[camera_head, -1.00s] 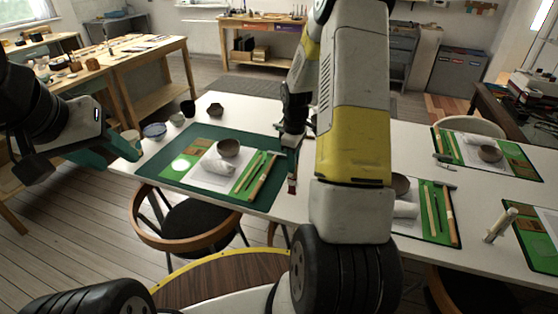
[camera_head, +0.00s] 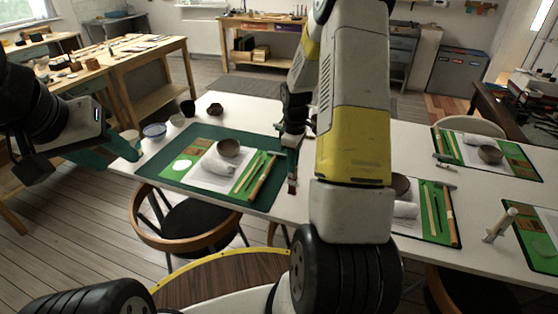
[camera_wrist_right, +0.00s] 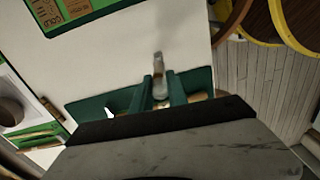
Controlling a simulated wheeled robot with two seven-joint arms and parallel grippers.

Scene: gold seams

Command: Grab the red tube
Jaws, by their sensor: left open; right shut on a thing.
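My right gripper (camera_head: 291,170) hangs over the front edge area of the white table, to the right of the dark green mat, and is shut. A small reddish tube end (camera_head: 292,187) shows at its fingertips in the head view. In the right wrist view the green fingers (camera_wrist_right: 160,90) are closed around a slim tube (camera_wrist_right: 158,62), whose far end looks pale grey there. The rest of the tube is hidden between the fingers.
The white table (camera_head: 215,97) carries a dark green mat (camera_head: 170,165) with a bowl (camera_head: 228,148), a white roll and sticks. A chair (camera_head: 190,220) stands at the front edge. More sets lie right.

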